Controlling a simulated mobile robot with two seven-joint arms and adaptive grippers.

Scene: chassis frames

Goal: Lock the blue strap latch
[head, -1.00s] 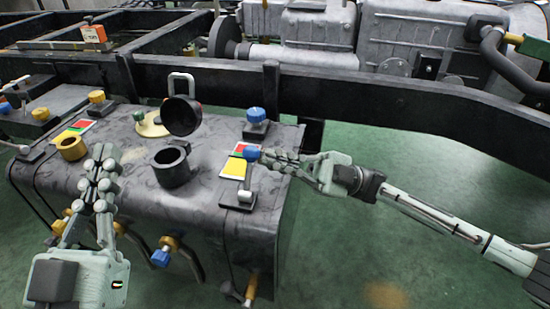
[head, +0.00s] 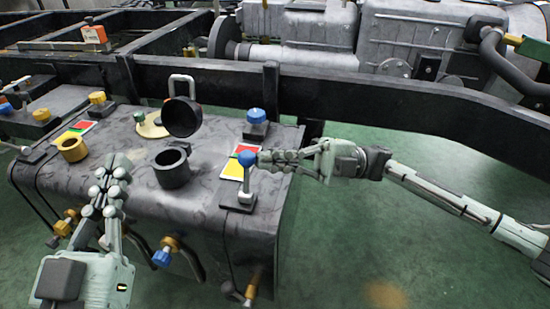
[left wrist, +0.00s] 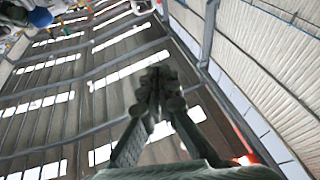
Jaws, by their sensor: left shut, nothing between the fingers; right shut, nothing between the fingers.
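The blue strap latch has a lever with a blue ball knob (head: 247,158) on top and a grey shaft (head: 246,183). The lever stands roughly upright from a dark base (head: 238,198) at the right end of the grey tank (head: 215,235). A red, yellow and green plate (head: 230,169) lies beside it, partly behind the lever. My right gripper (head: 264,157) is shut, with its fingertips at the right side of the knob. They look touching, but I cannot be sure. My left gripper (head: 117,166) is shut and empty over the tank's left part; its shut fingers show in the left wrist view (left wrist: 158,80).
An open black filler neck (head: 172,168) with a raised cap (head: 181,117) stands mid-tank. A blue-topped block (head: 256,121) sits behind the lever. The dark chassis rail (head: 380,98) runs behind; green floor is clear at right.

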